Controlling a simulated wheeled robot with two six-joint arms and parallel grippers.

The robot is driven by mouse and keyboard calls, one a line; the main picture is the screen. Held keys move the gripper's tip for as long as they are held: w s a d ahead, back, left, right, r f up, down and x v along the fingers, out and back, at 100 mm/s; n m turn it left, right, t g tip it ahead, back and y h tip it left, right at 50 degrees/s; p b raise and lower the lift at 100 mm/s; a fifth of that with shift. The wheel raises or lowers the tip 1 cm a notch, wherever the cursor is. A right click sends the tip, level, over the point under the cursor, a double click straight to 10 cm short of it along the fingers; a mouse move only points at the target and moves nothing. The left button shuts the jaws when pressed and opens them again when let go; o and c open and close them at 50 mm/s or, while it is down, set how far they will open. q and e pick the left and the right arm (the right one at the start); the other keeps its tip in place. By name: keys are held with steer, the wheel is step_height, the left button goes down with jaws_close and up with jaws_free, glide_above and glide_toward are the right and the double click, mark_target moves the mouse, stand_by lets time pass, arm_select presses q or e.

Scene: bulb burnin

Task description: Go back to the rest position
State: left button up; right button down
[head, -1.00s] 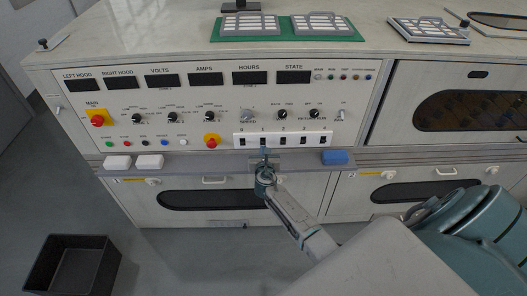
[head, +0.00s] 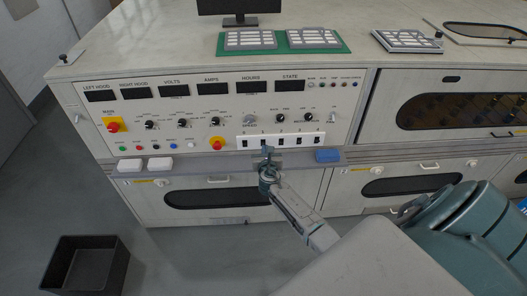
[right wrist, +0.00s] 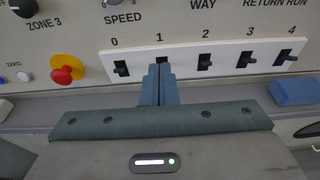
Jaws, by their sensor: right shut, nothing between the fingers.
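My right gripper (head: 266,151) is in front of the bench's control panel (head: 215,105). Its fingers are together and empty. In the right wrist view the fingertips (right wrist: 160,70) are just below the switch marked 1 (right wrist: 162,61) on the white switch strip (right wrist: 215,62), partly covering it. I cannot tell whether they touch the switch. My left gripper is in neither view.
Below the panel a ledge carries a blue block (head: 328,156) and two white blocks (head: 160,164). A red knob (head: 216,143) is left of the strip. Trays (head: 250,40) and a monitor (head: 238,8) are on the bench top. A black bin (head: 85,265) stands on the floor.

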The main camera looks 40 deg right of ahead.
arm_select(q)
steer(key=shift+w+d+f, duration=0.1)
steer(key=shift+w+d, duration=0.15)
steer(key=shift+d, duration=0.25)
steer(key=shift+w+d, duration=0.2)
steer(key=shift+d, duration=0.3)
arm_select(e)
steer(key=shift+d+f, duration=0.1)
steer(key=shift+f, duration=0.1)
